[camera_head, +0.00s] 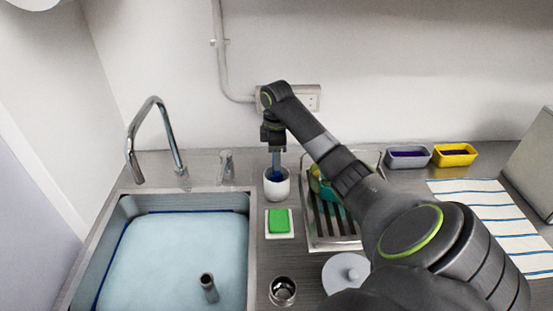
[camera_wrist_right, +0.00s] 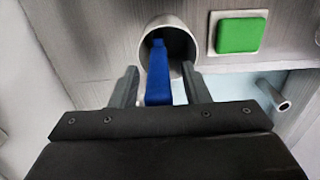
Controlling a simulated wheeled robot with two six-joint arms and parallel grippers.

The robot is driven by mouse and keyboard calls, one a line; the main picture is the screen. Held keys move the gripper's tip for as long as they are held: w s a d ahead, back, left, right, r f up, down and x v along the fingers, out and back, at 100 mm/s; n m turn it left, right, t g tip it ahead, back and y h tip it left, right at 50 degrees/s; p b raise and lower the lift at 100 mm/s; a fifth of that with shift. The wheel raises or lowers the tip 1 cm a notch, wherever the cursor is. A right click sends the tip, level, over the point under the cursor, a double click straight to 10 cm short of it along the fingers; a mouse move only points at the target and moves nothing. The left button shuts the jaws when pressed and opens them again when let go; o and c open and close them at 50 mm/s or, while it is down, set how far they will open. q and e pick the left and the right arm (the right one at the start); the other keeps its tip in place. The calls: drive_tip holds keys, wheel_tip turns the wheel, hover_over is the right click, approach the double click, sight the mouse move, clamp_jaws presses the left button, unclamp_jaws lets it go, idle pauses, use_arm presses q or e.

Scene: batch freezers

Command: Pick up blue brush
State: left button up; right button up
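The blue brush (camera_head: 276,175) stands in a white cup (camera_head: 277,190) behind the sink's right edge. In the right wrist view the blue brush handle (camera_wrist_right: 158,75) sticks out of the cup (camera_wrist_right: 182,44) toward the camera. My right gripper (camera_head: 275,158) is directly above the cup, pointing down. In the wrist view the right gripper's two fingers (camera_wrist_right: 160,88) are apart on either side of the handle, with a visible gap at each side. The brush's lower end is hidden inside the cup. My left gripper is not in view.
A green sponge (camera_head: 279,222) lies in front of the cup. A sink (camera_head: 250,255) with water and a faucet (camera_head: 153,130) is at left. A dish rack (camera_head: 312,240) stands right of the sponge, under my arm. Grey (camera_head: 408,163) and yellow (camera_head: 455,160) containers and a striped towel (camera_head: 480,200) lie right.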

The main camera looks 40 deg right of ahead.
clamp_jaws()
